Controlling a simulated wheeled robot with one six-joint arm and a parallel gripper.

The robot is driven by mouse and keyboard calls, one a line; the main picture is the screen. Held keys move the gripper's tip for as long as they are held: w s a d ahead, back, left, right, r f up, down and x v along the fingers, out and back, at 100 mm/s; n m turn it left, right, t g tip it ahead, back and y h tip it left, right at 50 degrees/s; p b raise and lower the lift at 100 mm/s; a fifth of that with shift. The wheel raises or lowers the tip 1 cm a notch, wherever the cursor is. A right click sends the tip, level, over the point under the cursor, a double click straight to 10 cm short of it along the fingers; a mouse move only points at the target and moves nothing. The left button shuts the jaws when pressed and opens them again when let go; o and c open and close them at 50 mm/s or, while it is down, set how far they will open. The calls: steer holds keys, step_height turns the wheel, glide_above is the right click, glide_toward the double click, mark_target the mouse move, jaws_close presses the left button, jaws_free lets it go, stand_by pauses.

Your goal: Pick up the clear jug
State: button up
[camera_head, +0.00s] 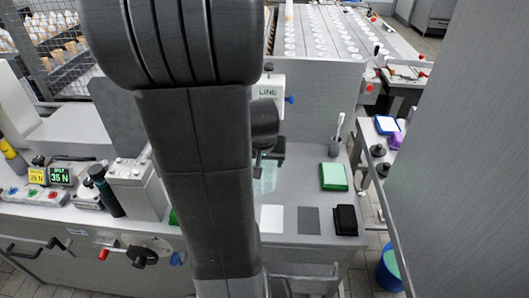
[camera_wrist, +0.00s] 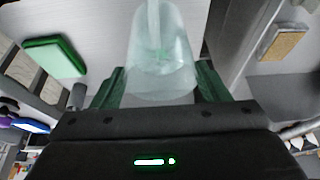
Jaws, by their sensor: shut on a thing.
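The clear jug (camera_wrist: 160,62) is a see-through, pale bluish vessel. In the wrist view it stands between the two green-tinted fingers of my gripper (camera_wrist: 158,90), which are shut on it. In the head view the jug (camera_head: 265,178) shows faintly just below my gripper (camera_head: 268,158), right of my large dark arm. The arm hides part of the jug there. I cannot tell whether the jug's base touches the counter.
A green pad (camera_head: 334,177) lies on the counter (camera_head: 310,160) to the right, with a black block (camera_head: 345,220), a grey square (camera_head: 308,221) and a white square (camera_head: 271,218) nearer. A holder with a white-handled tool (camera_head: 336,140) stands behind the pad. A grey machine (camera_head: 130,187) stands left.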

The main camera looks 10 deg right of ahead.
steer(key=s+a, duration=0.2)
steer(key=s, duration=0.7)
steer(key=shift+a+b, duration=0.25)
steer(key=shift+b, duration=0.2)
steer(key=shift+r, duration=0.1)
stand_by(0.4)
